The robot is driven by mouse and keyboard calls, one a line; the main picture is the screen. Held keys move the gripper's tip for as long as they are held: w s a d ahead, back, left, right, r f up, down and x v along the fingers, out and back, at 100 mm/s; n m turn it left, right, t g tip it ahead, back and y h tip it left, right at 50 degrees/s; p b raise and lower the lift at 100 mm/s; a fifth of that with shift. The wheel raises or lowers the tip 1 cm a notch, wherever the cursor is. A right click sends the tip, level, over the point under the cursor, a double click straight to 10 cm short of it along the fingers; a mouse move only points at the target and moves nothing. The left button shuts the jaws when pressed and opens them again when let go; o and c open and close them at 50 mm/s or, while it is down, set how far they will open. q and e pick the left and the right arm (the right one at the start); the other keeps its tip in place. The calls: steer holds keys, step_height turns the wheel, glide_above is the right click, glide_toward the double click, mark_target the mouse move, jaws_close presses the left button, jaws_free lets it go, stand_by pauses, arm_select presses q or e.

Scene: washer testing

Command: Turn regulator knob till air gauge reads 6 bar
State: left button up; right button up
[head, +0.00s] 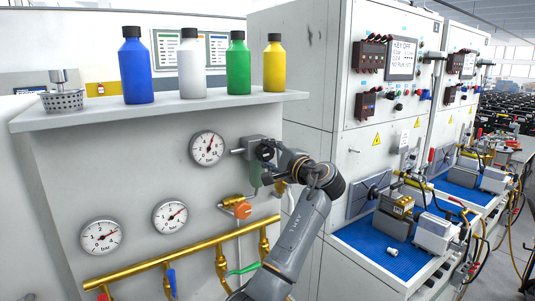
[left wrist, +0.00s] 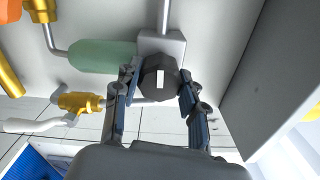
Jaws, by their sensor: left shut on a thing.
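The air gauge (head: 207,148) is the upper white dial on the grey panel. Its red needle points up and slightly right; the numbers are too small to read surely. The regulator (head: 250,146) sits just right of it, with a dark knob (head: 265,152) partly hidden by my gripper. In the left wrist view the black knob (left wrist: 160,80) shows a white mark and lies between the fingers of my left gripper (left wrist: 160,90), which is shut on it. The left gripper (head: 272,158) also shows in the head view. My right gripper is not in view.
Two lower gauges (head: 170,217) (head: 101,237) sit above a brass pipe (head: 180,254) with valves. A shelf (head: 200,106) above holds several bottles. A grey cabinet (head: 290,80) stands close on the right, beside a blue-matted bench (head: 375,248).

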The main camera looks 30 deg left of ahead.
arm_select(q)
steer(key=shift+r, duration=0.1)
steer(key=o, duration=1.2)
steer(key=shift+w+d, duration=0.1)
steer(key=shift+c, duration=0.2)
steer(key=v, duration=1.2)
